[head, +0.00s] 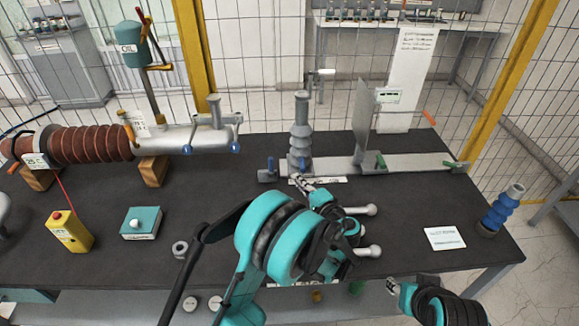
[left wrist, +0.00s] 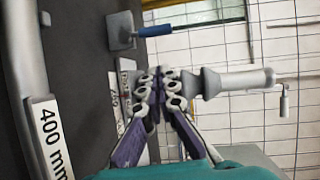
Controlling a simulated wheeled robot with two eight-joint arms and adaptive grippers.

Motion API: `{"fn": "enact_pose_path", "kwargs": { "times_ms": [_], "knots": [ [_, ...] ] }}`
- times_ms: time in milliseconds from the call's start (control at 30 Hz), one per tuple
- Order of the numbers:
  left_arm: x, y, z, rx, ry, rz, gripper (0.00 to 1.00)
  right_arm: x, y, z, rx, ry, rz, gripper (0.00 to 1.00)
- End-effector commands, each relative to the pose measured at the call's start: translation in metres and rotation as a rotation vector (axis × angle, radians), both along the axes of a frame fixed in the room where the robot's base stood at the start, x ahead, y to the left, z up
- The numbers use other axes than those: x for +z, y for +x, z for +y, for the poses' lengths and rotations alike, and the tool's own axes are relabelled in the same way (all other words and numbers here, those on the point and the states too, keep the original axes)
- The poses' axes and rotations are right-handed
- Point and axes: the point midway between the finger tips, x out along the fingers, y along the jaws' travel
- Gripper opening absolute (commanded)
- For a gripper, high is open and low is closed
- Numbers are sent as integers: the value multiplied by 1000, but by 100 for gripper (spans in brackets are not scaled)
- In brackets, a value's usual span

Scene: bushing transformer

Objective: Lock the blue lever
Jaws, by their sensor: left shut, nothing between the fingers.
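The blue lever (head: 270,164) stands on a small grey clamp block (head: 267,176) at the left end of the flat grey rail, left of the grey ribbed bushing (head: 300,138). In the left wrist view the blue lever (left wrist: 155,31) juts sideways from its block (left wrist: 120,31), apart from the fingers. My left gripper (head: 298,181) is shut and empty, with its tips just in front of the bushing's foot. In the left wrist view its tips (left wrist: 164,88) meet in front of the bushing (left wrist: 225,82). My right gripper (head: 393,286) shows only partly at the bottom right.
A green lever (head: 380,160) and an upright grey plate (head: 361,122) are on the rail. A brown ribbed bushing (head: 92,145) lies at the left. A yellow button box (head: 69,231), a teal box (head: 141,222) and a blue ribbed piece (head: 503,209) stand on the dark table.

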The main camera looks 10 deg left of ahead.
Motion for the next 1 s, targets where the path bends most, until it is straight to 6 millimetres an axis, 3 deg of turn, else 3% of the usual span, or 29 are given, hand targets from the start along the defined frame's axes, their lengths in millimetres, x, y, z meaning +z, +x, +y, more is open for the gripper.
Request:
{"fn": "enact_pose_path", "kwargs": {
  "times_ms": [200,633,833,1000],
  "knots": [
    [-9,4,-18,-13,86,-43,0,2,0,0,0,0,0,40],
    [-9,4,-19,-14,95,-48,0,2,0,0,0,0,0,40],
    [-11,19,-5,-11,96,-48,0,-4,0,0,0,0,0,40],
    [-11,45,19,-9,96,-47,0,-12,0,0,0,0,0,40]
  ]
}}
